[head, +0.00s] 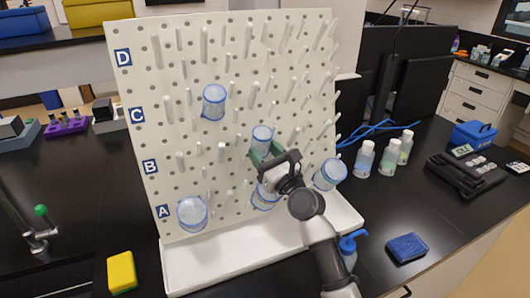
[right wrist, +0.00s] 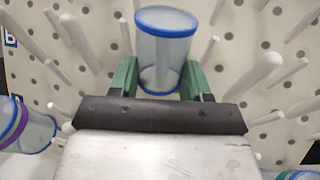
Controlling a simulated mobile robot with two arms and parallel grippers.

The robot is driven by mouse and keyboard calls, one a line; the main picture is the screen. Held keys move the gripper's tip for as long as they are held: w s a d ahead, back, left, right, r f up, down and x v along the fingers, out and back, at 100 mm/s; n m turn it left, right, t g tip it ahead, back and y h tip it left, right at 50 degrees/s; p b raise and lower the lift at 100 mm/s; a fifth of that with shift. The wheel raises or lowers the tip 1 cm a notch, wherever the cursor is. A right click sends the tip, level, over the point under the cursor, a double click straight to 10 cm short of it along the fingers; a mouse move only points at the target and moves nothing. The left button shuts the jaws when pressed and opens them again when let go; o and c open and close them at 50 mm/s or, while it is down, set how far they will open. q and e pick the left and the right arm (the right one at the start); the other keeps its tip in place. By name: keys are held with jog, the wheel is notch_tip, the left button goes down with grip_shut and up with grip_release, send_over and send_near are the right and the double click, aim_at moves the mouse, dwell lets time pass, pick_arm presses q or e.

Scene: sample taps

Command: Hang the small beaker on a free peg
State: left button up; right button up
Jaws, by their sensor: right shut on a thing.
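My right gripper (head: 265,151) is shut on a small clear beaker (head: 262,133) with a blue rim, in front of the white pegboard (head: 140,80) between rows B and C. In the right wrist view the beaker (right wrist: 166,55) sits between the green fingers (right wrist: 158,82). Whether a peg is inside it I cannot tell. Other beakers are on the board: one (head: 214,101) near row C, one (head: 192,213) at lower left, one (head: 330,174) at lower right, and one (head: 264,198) partly hidden behind my right gripper. Several bare pegs (head: 204,42) stick out around them. My left gripper is out of view.
A white drip tray (head: 215,268) runs below the board. White bottles (head: 388,158) stand to the right.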

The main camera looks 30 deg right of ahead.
jog(key=shift+a+f, duration=0.1)
jog(key=shift+f, duration=0.2)
jog(key=o, duration=1)
jog(key=shift+s+r, duration=0.1)
jog(key=shift+r, duration=0.05)
jog(key=shift+c, duration=0.2)
jog(key=b+v, duration=0.2)
jog(key=v, duration=0.8)
jog(key=shift+s, duration=0.4)
jog(key=shift+s, duration=0.1)
